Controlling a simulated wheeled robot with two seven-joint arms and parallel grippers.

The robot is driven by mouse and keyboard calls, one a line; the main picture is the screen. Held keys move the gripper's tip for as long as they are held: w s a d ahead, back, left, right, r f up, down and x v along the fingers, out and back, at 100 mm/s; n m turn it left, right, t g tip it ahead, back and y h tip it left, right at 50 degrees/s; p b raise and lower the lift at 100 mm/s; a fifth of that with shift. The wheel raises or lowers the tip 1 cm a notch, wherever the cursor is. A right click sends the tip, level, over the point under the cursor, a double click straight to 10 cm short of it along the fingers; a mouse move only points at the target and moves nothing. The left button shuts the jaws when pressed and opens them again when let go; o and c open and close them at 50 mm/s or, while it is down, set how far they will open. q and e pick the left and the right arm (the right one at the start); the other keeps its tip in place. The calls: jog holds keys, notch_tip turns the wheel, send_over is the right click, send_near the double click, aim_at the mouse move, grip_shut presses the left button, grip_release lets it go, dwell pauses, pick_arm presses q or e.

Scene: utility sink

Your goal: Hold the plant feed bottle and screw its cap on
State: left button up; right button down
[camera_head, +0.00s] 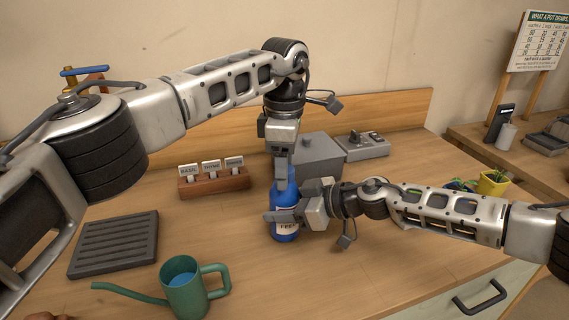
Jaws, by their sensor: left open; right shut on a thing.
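The blue plant feed bottle (286,232) stands upright on the wooden bench near the middle, with a pale label partly covered by my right gripper. My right gripper (283,215) comes in from the right and is shut around the bottle's body. My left gripper (282,172) points straight down over the bottle's top and is open. Its fingers are around or just at the bottle's neck; which one I cannot tell. The cap is not clearly visible; the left gripper's fingers hide the top of the bottle.
A green watering can (184,290) stands at front left, by a dark slotted tray (116,245). A wooden holder with labels (214,184), a grey box (319,156) and a grey device (362,146) are behind. A yellow pot (493,184) is at right. The front-centre bench is clear.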

pick_arm(q)
notch_tip(320, 180, up, 8)
jog(key=shift+f, duration=0.25)
pick_arm(e)
jog(key=shift+c, duration=2.2)
grip_release()
pick_arm(q)
jog(key=shift+r+p, duration=0.45)
jog(key=shift+p, duration=0.05)
pick_arm(e)
jog(key=v, duration=1.6)
jog(key=shift+f, duration=0.1)
